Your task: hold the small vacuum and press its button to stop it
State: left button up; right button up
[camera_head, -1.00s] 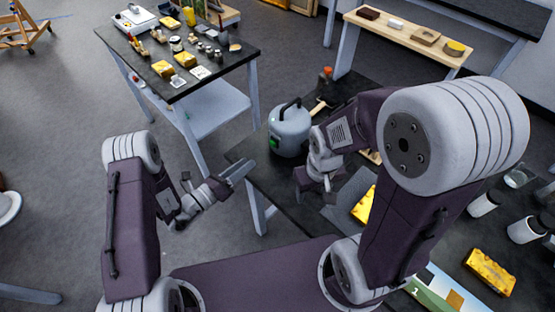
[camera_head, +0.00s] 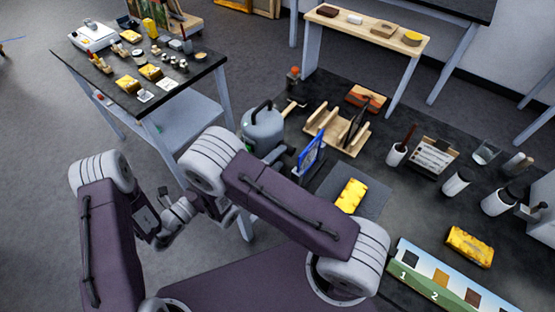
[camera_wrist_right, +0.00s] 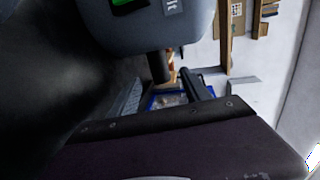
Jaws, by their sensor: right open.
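The small vacuum (camera_head: 263,126) is a grey rounded canister with a black top handle. It stands upright at the left end of the dark worktable. In the right wrist view its grey body (camera_wrist_right: 140,30) fills the top, with a green patch and pale lettering on it. My right gripper (camera_head: 277,155) is open, low beside the vacuum's near right side; whether it touches the vacuum I cannot tell.
A blue-framed item (camera_head: 311,155) and a wooden rack (camera_head: 338,130) stand right of the vacuum. A red-capped bottle (camera_head: 293,76) is behind it. A cluttered side table (camera_head: 130,90) stands at the left.

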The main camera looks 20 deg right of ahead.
jog(key=x, duration=0.9)
jog(key=shift+d, duration=0.1)
grip_shut()
pick_arm(q)
jog(key=shift+c, duration=0.3)
dwell(0.8)
grip_shut()
dwell(1.5)
